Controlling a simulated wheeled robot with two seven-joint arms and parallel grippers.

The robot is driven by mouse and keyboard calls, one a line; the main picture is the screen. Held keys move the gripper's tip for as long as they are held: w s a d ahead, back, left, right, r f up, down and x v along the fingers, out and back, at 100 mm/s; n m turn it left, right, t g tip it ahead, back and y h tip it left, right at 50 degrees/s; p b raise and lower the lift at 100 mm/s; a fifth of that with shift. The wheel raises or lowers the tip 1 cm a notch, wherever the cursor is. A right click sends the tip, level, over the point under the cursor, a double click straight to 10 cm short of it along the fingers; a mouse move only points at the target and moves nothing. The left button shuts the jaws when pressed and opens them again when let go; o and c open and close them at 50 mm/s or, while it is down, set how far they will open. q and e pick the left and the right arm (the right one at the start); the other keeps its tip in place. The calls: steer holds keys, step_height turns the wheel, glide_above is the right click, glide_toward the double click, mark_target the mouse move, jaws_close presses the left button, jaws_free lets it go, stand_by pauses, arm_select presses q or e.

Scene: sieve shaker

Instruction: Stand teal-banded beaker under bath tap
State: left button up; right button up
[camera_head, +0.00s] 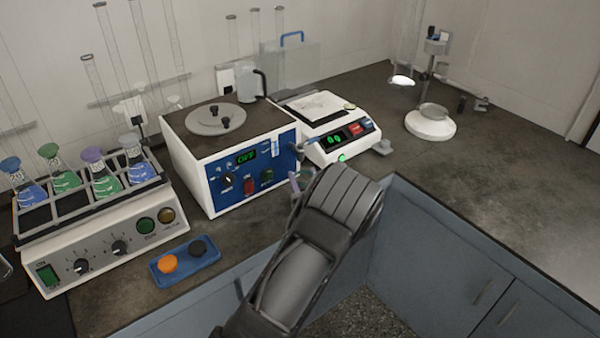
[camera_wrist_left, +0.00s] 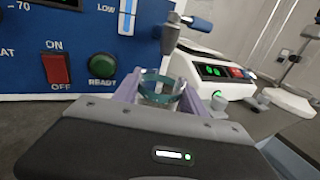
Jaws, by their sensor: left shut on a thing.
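In the left wrist view a clear beaker with a teal band (camera_wrist_left: 160,92) sits between the purple fingers of my left gripper (camera_wrist_left: 165,100), which is shut on it. The bath tap (camera_wrist_left: 170,38), grey with a blue handle, is just above and beyond the beaker in that view. Whether the beaker is directly below the spout I cannot tell. In the head view my left gripper (camera_head: 296,184) is at the front right corner of the white and blue water bath (camera_head: 230,170). There my arm hides most of the beaker. My right gripper is not in view.
A balance (camera_head: 325,130) stands right of the bath. A shaker with several flasks (camera_head: 95,235) is at the left, and a blue tray with two stoppers (camera_head: 185,262) lies before the bath. Bench at the right (camera_head: 480,180) is mostly clear.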

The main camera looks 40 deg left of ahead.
mark_target(302, 177)
arm_select(q)
steer(key=shift+w+a, duration=0.2)
steer(key=shift+a, duration=0.15)
steer(key=shift+w+a+f+p, duration=0.2)
steer(key=shift+w+a+p, duration=0.05)
steer(key=shift+w+a, duration=0.35)
steer(key=shift+w+a+f+p, duration=0.2)
steer(key=shift+w+a, duration=0.25)
steer(key=shift+a, duration=0.2)
steer(key=shift+f, duration=0.3)
steer(key=shift+d, duration=0.1)
steer(key=shift+f, duration=0.15)
steer(key=o, duration=1.5)
steer(key=shift+o, duration=0.2)
